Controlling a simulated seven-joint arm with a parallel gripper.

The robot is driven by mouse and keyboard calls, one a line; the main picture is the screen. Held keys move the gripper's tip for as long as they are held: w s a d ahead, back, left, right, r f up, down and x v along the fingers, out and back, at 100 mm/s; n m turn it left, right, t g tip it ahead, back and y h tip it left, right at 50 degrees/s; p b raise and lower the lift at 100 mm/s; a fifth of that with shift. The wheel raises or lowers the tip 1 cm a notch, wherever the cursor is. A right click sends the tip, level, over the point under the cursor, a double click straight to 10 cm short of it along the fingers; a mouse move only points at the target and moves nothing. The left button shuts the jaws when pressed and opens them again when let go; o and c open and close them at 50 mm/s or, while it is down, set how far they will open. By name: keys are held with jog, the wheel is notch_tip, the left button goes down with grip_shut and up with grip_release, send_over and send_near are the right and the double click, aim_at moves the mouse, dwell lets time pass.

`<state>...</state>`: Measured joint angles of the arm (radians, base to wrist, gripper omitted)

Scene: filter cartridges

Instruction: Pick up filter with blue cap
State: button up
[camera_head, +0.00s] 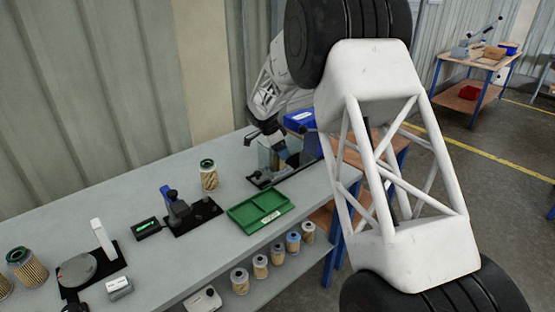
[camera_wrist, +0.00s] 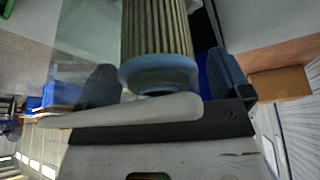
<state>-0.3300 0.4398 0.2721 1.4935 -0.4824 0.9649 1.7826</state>
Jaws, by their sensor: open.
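In the wrist view, a pleated tan filter with a pale blue cap (camera_wrist: 157,68) stands between the two dark fingers of my gripper (camera_wrist: 163,78). The fingers are apart, with a gap on each side of the cap. The filter's far end is out of frame. In the head view my gripper (camera_head: 284,131) is at the clear-walled fixture (camera_head: 268,158) at the bench's right end; the filter there is mostly hidden. Another filter with a blue cap (camera_head: 293,243) stands on the lower shelf among several paler-capped ones.
A green tray (camera_head: 244,222) lies in front of the fixture. A tan filter (camera_head: 208,175) stands upright on the bench (camera_head: 100,205), left of the fixture. A black stand with a blue part (camera_head: 175,203) and a small display (camera_head: 146,228) are further left. A blue bin (camera_head: 300,120) is behind.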

jog(key=shift+d+f, duration=0.1)
jog(key=shift+f, duration=0.05)
dwell(0.4)
jog(key=c, duration=1.1)
jog(key=shift+o, duration=0.2)
jog(key=shift+r, duration=5)
jog(key=shift+r, duration=0.1)
